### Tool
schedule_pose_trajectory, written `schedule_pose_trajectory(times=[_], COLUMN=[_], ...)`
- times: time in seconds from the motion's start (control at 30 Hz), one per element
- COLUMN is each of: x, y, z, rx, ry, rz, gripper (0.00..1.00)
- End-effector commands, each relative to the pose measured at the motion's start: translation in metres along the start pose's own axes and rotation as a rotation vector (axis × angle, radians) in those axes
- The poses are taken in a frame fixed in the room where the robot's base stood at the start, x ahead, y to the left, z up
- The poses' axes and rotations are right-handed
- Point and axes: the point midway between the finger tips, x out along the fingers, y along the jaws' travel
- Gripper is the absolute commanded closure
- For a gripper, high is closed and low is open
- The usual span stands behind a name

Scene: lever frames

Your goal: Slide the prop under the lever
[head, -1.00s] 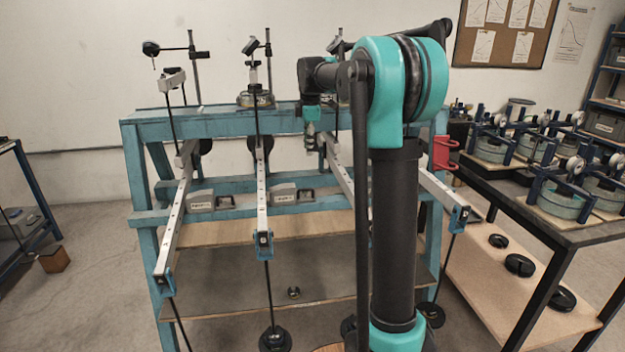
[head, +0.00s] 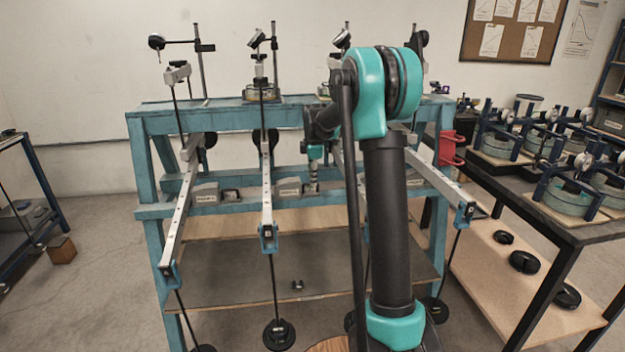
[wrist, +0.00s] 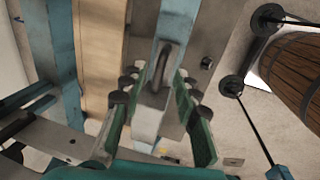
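Two grey labelled props lie on the teal crossbeam in the head view, a left one (head: 205,193) and a middle one (head: 288,187). The left one shows a black handle; my gripper covers the handle end of the middle one. My gripper (head: 313,186) points down there, to the right of the middle lever (head: 266,195). In the wrist view, the green fingers of my gripper (wrist: 158,112) stand apart on both sides of a grey body (wrist: 149,118) with a dark looped handle (wrist: 161,68). I see gaps at both sides and no clear grip.
Other levers slope forward at the left (head: 180,215) and right (head: 437,182); another is partly behind my arm. Weights hang on rods below, such as the middle weight (head: 279,334). A table of instruments (head: 570,222) stands at the right.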

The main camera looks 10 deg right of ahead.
Motion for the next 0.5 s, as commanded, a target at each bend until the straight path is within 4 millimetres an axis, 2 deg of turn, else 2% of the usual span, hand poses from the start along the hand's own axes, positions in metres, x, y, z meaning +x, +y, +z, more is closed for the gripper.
schedule_pose_trajectory(times=[0.13, 0.43, 0.5], x=[0.0106, 0.0128, 0.0127], y=[0.0, -0.0002, -0.0002], z=[0.0001, 0.0001, 0.0], rx=[0.0, 0.0, 0.0], ry=[0.0, 0.0, 0.0], rz=[0.0, 0.0, 0.0], gripper=[0.69, 0.69, 0.75])
